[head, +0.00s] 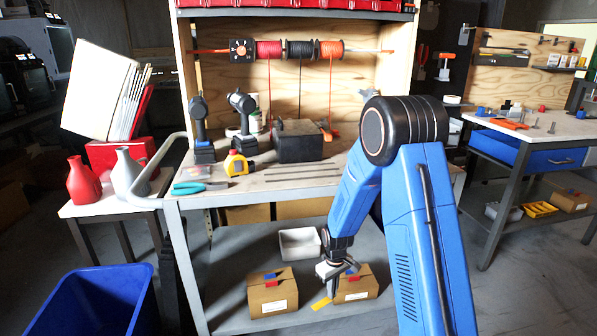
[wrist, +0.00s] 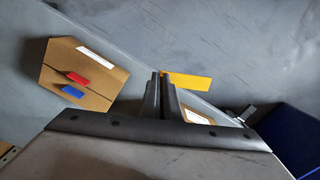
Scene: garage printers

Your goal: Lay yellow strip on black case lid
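The yellow strip (head: 320,304) is low at the lower shelf, at my gripper's tips. In the wrist view the strip (wrist: 190,88) reaches right from the fingertips, its left end partly behind the right finger. My gripper (head: 331,293) points down in front of the right cardboard box. In the wrist view its fingers (wrist: 161,80) are close together with a narrow dark gap. I cannot tell whether they pinch the strip or whether it touches the shelf. The black case (head: 299,143) stands on the workbench top, well above my gripper, its lid facing up.
Cardboard boxes (head: 271,293) and (head: 358,285) with red and blue pieces flank my gripper. A white bin (head: 299,243) is behind. The bench top (head: 235,194) overhangs the shelf. Drills (head: 242,115), a tape measure (head: 236,164) and dark bars (head: 300,178) surround the case.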

